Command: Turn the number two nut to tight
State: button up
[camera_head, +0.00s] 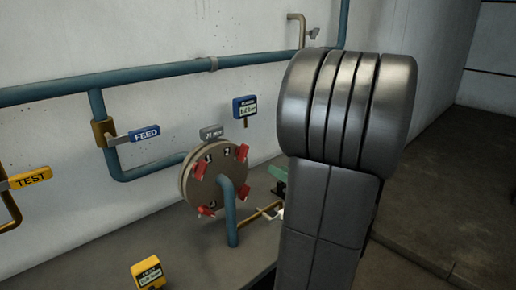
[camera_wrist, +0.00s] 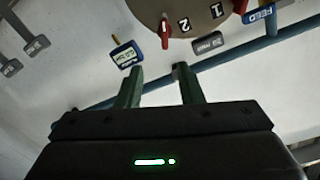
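The number two nut (camera_head: 242,153) is a red handle-like piece at the upper right of the round brown flange (camera_head: 212,190) in the head view, beside the printed "2". In the wrist view, turned upside down, the red nut (camera_wrist: 165,32) is at the top, beside the "2" on the flange (camera_wrist: 190,12). My gripper (camera_wrist: 158,68) is open, with two green fingers apart and nothing between them. The fingertips lie below the nut in that picture, apart from it. In the head view my arm hides most of the gripper; a green part shows at its left.
Other red nuts (camera_head: 206,211) sit around the flange. A grey tag (camera_head: 211,132) and a blue display (camera_head: 244,107) are above it. Blue pipes (camera_head: 150,73) run along the wall. A FEED handle (camera_head: 144,134) and TEST handle (camera_head: 30,178) are left; a yellow display (camera_head: 148,273) is below.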

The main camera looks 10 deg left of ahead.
aim_at(247, 153)
jog(key=shift+y, duration=0.3)
jog(key=p+x, duration=0.1)
jog(key=x, duration=1.3)
jog(key=shift+s+a, duration=0.1)
jog(key=shift+s, duration=0.15)
grip_shut()
